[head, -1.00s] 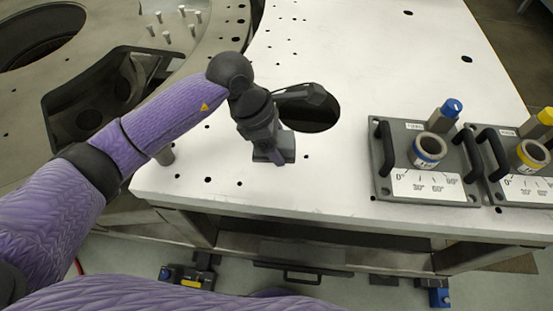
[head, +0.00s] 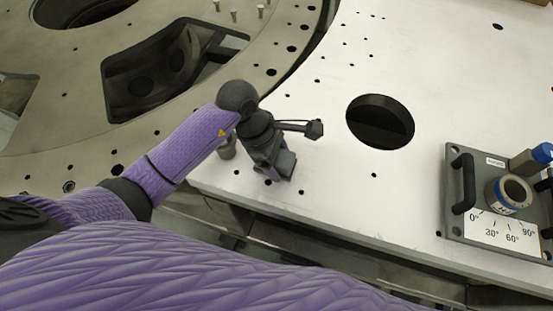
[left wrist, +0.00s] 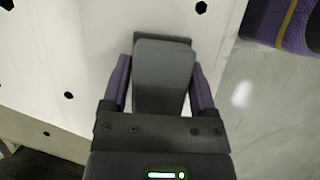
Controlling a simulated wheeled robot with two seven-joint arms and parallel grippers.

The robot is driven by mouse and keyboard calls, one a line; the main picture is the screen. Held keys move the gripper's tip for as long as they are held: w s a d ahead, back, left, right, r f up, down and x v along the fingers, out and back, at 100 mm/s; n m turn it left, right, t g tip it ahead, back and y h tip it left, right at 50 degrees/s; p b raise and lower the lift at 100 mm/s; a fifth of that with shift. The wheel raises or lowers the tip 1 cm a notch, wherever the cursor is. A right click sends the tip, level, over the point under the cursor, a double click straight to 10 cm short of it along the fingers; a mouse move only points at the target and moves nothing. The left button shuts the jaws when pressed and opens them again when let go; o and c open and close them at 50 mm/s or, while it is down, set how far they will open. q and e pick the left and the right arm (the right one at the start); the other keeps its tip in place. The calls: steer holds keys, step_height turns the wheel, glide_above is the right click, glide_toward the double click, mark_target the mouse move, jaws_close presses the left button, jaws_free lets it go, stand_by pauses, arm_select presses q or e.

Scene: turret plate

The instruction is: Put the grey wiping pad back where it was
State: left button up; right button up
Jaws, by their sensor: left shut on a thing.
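The grey wiping pad (left wrist: 164,75) is a grey block with a darker base. It sits between the two fingers of my left gripper (left wrist: 160,88) in the left wrist view. In the head view my left gripper (head: 272,170) is over the white table near its front left edge, shut on the pad (head: 285,166). The pad is partly hidden by the gripper. I cannot tell whether its base touches the table. My right gripper is not in view.
The white table (head: 330,200) has a large round hole (head: 380,121) right of the gripper. A grey fixture (head: 492,205) with handle, ring and angle scale stands at the right. A metal turret plate (head: 70,130) with a dark opening lies to the left. A short post (head: 227,147) stands beside the gripper.

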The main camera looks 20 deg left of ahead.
arm_select(q)
steer(key=shift+f, duration=0.6)
steer(key=o, duration=1.1)
steer(key=shift+r, duration=0.4)
steer(key=p+v, duration=0.1)
steer(key=v, duration=1)
steer(key=shift+a+r+p, duration=0.15)
steer(key=shift+r+p, duration=0.15)
